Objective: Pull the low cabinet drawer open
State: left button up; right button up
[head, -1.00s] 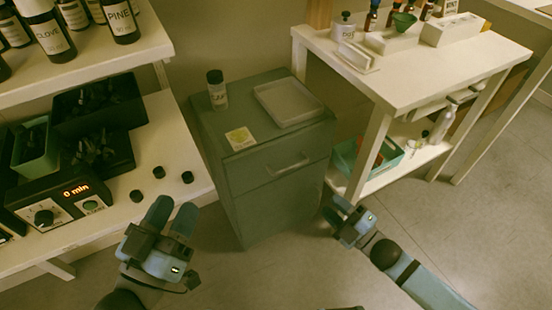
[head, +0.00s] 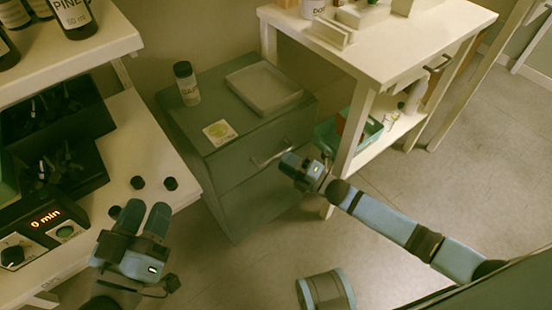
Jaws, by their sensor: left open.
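The low grey-green cabinet (head: 218,208) stands between the shelf bench and the white table. Its upper drawer front (head: 232,176) looks flush with the body. The bar handle (head: 264,160) shows on that front, its right end close to my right gripper (head: 286,166). The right gripper points left at the handle; I cannot tell whether it touches it or how wide its fingers are. My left gripper (head: 144,214) is open and empty, in front of the bench at lower left, away from the cabinet.
On the cabinet top are a dark-capped bottle (head: 187,84), a yellow-marked card (head: 219,132) and a shallow tray (head: 264,88). The white table (head: 385,42) stands close on the right, with a green bin (head: 327,137) below. Floor in front is clear.

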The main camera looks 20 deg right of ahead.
aim_at(276, 156)
jog(key=shift+b+x, duration=0.3)
jog(key=shift+x, duration=1.55)
grip_shut()
